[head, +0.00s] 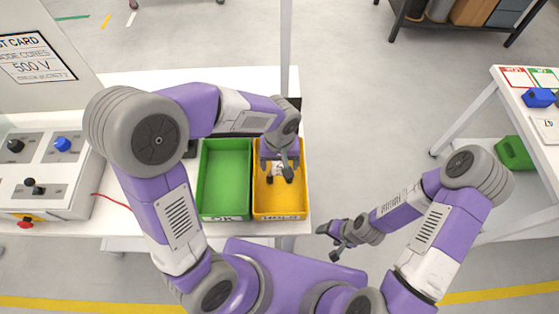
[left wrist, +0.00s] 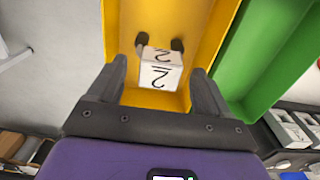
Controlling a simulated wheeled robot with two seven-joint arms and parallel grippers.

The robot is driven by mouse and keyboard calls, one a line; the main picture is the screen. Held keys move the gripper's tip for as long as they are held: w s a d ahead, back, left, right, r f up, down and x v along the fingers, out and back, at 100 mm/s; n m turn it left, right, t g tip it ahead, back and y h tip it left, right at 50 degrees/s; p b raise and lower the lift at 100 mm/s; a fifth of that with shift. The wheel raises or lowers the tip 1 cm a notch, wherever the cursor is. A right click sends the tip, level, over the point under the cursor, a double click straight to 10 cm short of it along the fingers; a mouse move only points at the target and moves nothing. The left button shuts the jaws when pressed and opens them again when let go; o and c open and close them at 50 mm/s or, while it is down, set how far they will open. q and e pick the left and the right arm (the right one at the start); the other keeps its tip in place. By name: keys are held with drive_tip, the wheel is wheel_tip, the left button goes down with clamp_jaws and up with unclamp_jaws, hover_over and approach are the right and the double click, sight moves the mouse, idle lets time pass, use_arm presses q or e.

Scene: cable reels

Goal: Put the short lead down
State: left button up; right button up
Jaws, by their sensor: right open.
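The short lead shows as a white tagged piece with two dark ends (left wrist: 160,72) in the left wrist view, at the yellow bin (head: 292,208); the tag carries a "2" marking. My left gripper (head: 275,160) is over the yellow bin, pointing down. In the left wrist view its two fingers (left wrist: 161,85) stand apart, with gaps on both sides of the tagged piece. I cannot tell whether the piece rests on the bin floor. My right gripper (head: 331,241) is open and empty, low in front of the table, right of the bins.
A green bin (head: 226,165) stands left of the yellow one and looks empty. A control panel (head: 40,168) with knobs and a test card sits at the left, with a thin red wire beside it. Another table (head: 505,90) with blue items stands at the right.

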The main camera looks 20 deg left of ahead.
use_arm(q)
drive_tip(key=shift+r, duration=0.1)
drive_tip(key=shift+r+p, duration=0.25)
drive_tip(key=shift+p, duration=0.1)
wheel_tip(320, 180, up, 12)
drive_tip(key=p, duration=0.2)
drive_tip(key=shift+r, duration=0.25)
drive_tip(key=shift+p, duration=0.3)
